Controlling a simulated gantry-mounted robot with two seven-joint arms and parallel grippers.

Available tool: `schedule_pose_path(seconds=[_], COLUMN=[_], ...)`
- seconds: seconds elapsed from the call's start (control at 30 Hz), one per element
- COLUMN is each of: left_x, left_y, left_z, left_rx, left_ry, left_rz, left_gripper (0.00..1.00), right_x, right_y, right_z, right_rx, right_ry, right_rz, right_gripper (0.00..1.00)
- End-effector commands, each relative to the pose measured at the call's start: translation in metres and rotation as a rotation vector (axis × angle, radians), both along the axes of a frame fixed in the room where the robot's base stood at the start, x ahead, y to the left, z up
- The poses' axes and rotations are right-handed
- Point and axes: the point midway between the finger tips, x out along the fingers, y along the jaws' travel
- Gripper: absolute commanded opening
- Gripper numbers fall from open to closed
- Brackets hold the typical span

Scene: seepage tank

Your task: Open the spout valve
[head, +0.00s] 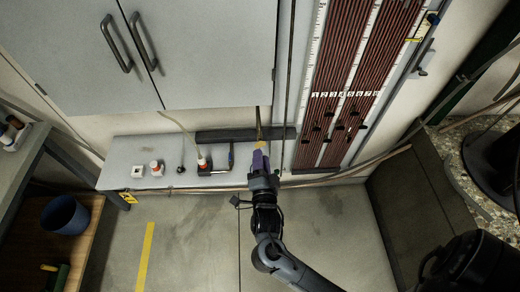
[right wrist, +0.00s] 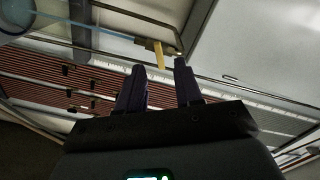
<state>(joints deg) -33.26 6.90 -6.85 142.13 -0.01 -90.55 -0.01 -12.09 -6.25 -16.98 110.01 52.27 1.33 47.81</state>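The spout valve shows as a small yellow handle (right wrist: 158,54) on a brass-coloured fitting in the right wrist view. In the head view the yellow handle (head: 262,145) is small and partly hidden by my gripper. My right gripper (head: 259,160), with purple fingers, reaches up to it at the front edge of the grey bench. In the right wrist view my right gripper (right wrist: 159,66) is open, and the handle's end appears in the gap between the fingertips. I cannot tell whether a finger touches it. My left gripper is not in view.
Grey cabinet doors (head: 200,50) stand above. A board of red-brown tubes (head: 345,80) rises on the right. A blue bin (head: 65,215) stands lower left. The floor is clear.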

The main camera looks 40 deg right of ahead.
Motion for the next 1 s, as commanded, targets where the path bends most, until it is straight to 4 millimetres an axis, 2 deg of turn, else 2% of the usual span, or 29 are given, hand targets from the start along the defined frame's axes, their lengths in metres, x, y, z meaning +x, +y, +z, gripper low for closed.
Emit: schedule_pose_path(seconds=[0.1,0.3,0.73,0.97,1.0], left_x=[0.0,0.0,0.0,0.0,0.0], left_y=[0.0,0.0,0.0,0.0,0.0], left_z=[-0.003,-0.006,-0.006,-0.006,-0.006], left_rx=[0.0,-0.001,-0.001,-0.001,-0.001], left_ry=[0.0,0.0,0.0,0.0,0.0], left_rz=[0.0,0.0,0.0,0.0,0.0], left_gripper=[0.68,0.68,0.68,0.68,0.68], right_x=[0.015,0.03,0.036,0.035,0.035], right_y=[-0.012,-0.024,-0.028,-0.028,-0.028], right_z=[0.0,0.0,0.0,0.0,0.0], right_rx=[-0.002,-0.002,0.001,0.001,0.0], right_ry=[-0.002,0.0,0.001,0.001,0.001], right_rz=[-0.001,0.0,0.0,0.0,0.0], right_gripper=[0.35,0.35,0.35,0.01,0.0])
